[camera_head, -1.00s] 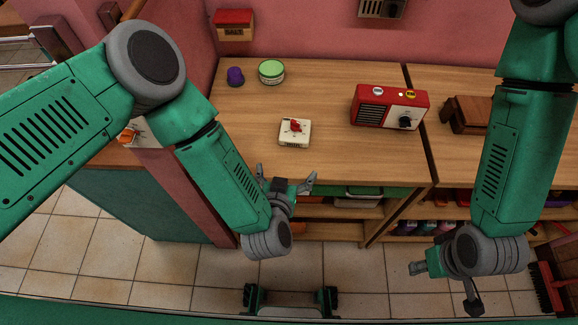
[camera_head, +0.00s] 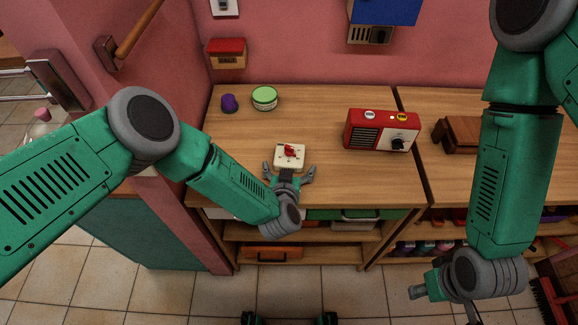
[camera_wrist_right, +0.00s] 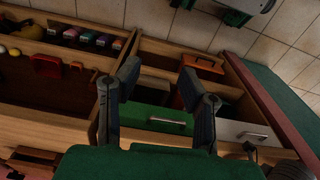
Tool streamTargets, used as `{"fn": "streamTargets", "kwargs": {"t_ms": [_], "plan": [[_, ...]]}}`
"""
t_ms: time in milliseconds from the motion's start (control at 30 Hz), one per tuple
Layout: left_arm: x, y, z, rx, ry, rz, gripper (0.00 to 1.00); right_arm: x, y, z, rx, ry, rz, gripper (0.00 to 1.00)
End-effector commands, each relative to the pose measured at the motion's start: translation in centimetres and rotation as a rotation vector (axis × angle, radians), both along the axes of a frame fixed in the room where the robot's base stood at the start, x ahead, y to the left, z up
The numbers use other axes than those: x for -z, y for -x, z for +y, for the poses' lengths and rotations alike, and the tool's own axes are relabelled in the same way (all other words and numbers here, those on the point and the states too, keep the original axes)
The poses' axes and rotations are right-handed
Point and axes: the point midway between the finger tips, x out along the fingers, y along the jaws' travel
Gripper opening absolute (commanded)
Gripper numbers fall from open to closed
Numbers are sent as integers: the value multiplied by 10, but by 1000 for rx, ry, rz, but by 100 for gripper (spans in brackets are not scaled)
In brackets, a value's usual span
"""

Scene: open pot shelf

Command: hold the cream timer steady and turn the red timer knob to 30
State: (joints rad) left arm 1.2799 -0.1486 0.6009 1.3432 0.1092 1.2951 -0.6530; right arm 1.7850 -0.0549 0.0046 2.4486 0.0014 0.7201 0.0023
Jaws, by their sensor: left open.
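The knob's exact setting is too small to read. My left gripper (camera_head: 289,172) is open at the timer's near side, its two fingers spread to the left and right of the near edge; whether they touch it I cannot tell. My right gripper (camera_head: 442,300) hangs low in front of the counter, away from the timer. In the right wrist view its fingers (camera_wrist_right: 160,78) are apart with nothing between them.
A red radio (camera_head: 381,130) stands right of the timer. A purple cup (camera_head: 229,103) and a green-lidded tin (camera_head: 264,98) stand behind it to the left. A brown wooden object (camera_head: 457,136) is further right. Open shelves with drawers (camera_head: 350,216) lie below. Counter around the timer is clear.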

Motion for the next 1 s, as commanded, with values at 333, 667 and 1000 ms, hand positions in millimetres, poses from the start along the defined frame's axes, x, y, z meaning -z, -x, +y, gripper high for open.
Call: {"fn": "streamTargets", "kwargs": {"t_ms": [333, 667, 1000], "plan": [[1, -2, 1, 1, 1, 0, 77, 0, 0, 1, 0, 1, 0, 34], [0, -2, 0, 0, 0, 0, 37, 0, 0, 0, 0, 0, 0, 34], [0, -2, 0, 0, 0, 0, 37, 7, -15, 9, 55, -3, -29, 45]]}}
